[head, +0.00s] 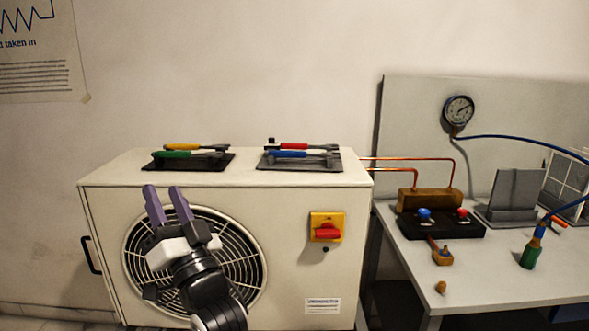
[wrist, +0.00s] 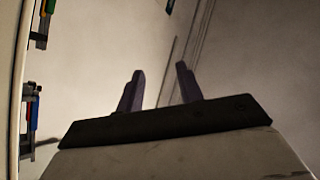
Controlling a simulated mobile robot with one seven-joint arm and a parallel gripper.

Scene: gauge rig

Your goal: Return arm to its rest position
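My gripper (head: 166,205) is raised in front of the cream cabinet's round fan grille in the head view, its two purple fingers pointing up. The fingers stand apart with nothing between them. In the wrist view the gripper (wrist: 159,88) also shows a clear gap between its fingers, with plain wall beyond. My dark arm comes up from the bottom of the head view and hides part of the grille.
The cabinet (head: 290,205) carries two dark tool trays (head: 330,165) and a red switch (head: 326,231). On the right, a grey bench (head: 480,285) holds a valve block (head: 440,227), a gauge (head: 458,110) on its back panel, and a green-based hose end (head: 530,253). Copper pipes link both.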

